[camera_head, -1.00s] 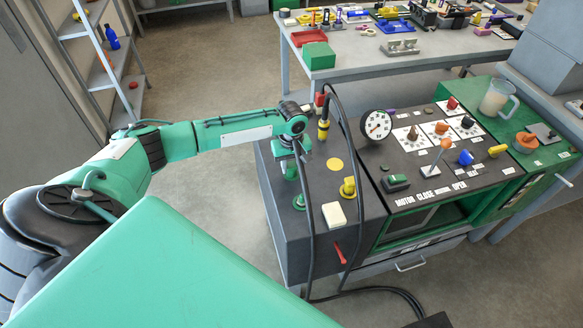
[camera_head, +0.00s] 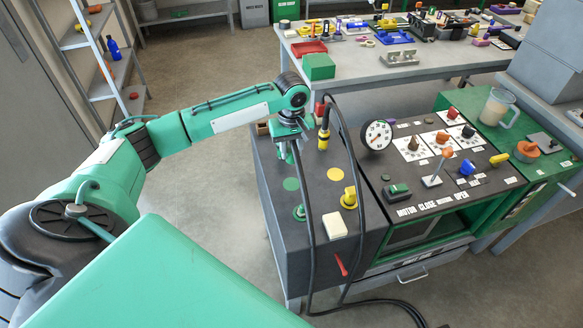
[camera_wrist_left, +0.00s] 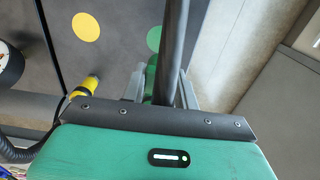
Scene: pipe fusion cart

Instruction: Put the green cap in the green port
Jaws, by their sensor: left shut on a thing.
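My left gripper (camera_head: 289,146) is above the dark cart top, at its back left. It is shut on the green cap (camera_wrist_left: 150,78), which shows between the fingers in the left wrist view, partly hidden by a dark cable. The cap is held clear of a flat green disc (camera_head: 291,184) on the cart top. The green port (camera_head: 299,212) is nearer the front edge, in front of the disc and apart from the cap. My right gripper is not in view.
Black cables hang close to the gripper and cross the cart top. A yellow connector (camera_head: 323,140), yellow disc (camera_head: 335,174), yellow fitting (camera_head: 349,198) and pale block (camera_head: 335,225) are to the right. A gauge (camera_head: 377,135) and control panel (camera_head: 440,165) stand farther right.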

